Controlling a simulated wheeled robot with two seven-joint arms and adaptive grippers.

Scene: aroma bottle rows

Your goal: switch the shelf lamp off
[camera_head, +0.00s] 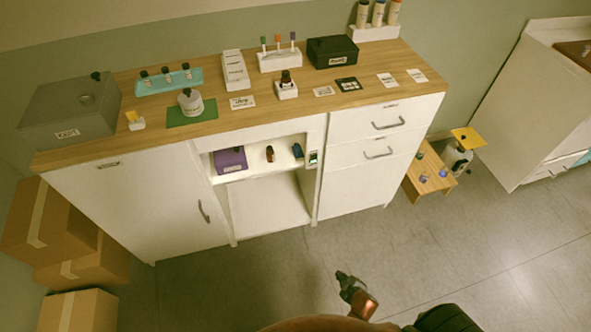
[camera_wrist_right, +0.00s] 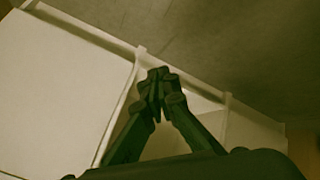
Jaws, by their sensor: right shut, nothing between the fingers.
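The open shelf (camera_head: 258,174) in the middle of the white cabinet looks brightly lit inside. A small switch panel with a green spot (camera_head: 313,158) sits on the upright at the shelf's right end. The lamp itself is hidden under the cabinet top. My right gripper (camera_head: 343,277) is in front of the cabinet over the floor, well below and apart from the panel. Its fingers are closed together and empty, as the right wrist view shows (camera_wrist_right: 158,88). My left gripper is not in view.
A purple box (camera_head: 230,160), a brown bottle (camera_head: 270,153) and a blue item (camera_head: 297,151) stand on the shelf. The wooden top (camera_head: 215,113) carries several bottles, racks and boxes. A small stool (camera_head: 425,178) stands at right, cartons (camera_head: 75,312) at left. The floor in front is clear.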

